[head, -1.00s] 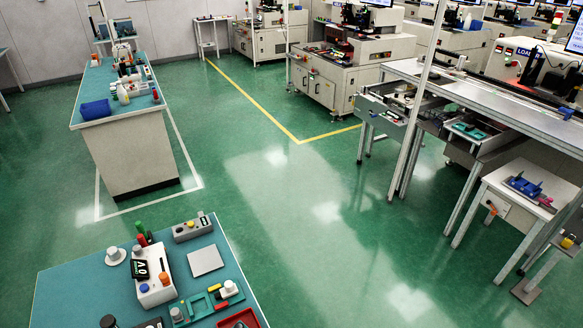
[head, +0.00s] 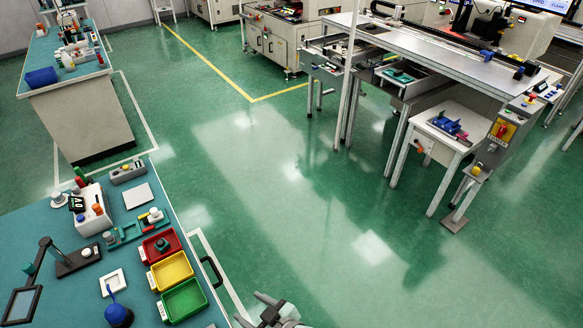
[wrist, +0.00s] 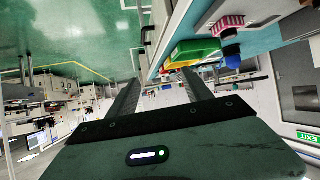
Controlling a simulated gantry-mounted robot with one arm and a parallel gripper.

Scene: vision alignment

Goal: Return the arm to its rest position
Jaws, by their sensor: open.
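My gripper (head: 272,309) shows at the bottom edge of the head view, just right of the teal workbench (head: 142,198), over the green floor. Only its end shows there; the arm behind it is out of frame. In the wrist view my gripper (wrist: 157,93) has its two dark fingers apart with nothing between them. The wrist view is tilted, with the floor at the upper left and the bench at the upper right.
On the near bench are a red bin (head: 161,245), a yellow bin (head: 173,270) and a green bin (head: 185,301), plus a magnifier stand (head: 78,262). A second bench (head: 68,78) stands at the left. A long machine table (head: 430,58) stands at the right. Open floor (head: 300,190) lies between.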

